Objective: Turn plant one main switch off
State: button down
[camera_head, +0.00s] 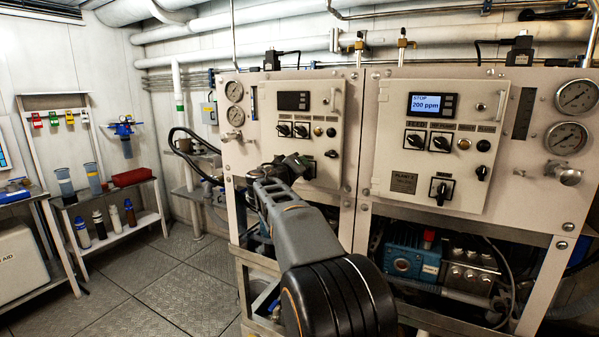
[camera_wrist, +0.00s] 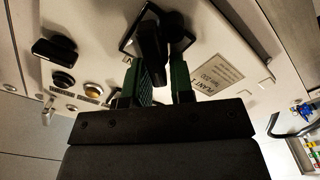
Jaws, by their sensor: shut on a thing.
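The plant one panel (camera_head: 293,130) is the left cream control box, and its small display is dark. In the wrist view, a plate reading PLANT 1 (camera_wrist: 212,70) sits beside the black main switch (camera_wrist: 151,42). My gripper (camera_wrist: 158,78) has its green-padded fingers on either side of the switch's knob and is shut on it. The knob's base plate shows behind the fingers. In the head view my gripper (camera_head: 292,166) is at the lower part of the panel and hides most of this switch.
The plant two panel (camera_head: 436,148) stands to the right, its lit display reading STOP and 200 ppm. Other knobs (camera_head: 292,130) sit above my gripper on the plant one panel. A shelf (camera_head: 112,205) with bottles stands at the left. The floor (camera_head: 160,285) between is clear.

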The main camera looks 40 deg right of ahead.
jog(key=shift+f+n, duration=0.15)
jog(key=shift+n, duration=0.45)
jog(key=c, duration=1.1)
grip_release()
jog(key=shift+c, duration=0.2)
jog(key=b+v, duration=0.2)
jog(key=v, duration=1.2)
jog(key=shift+d, duration=0.15)
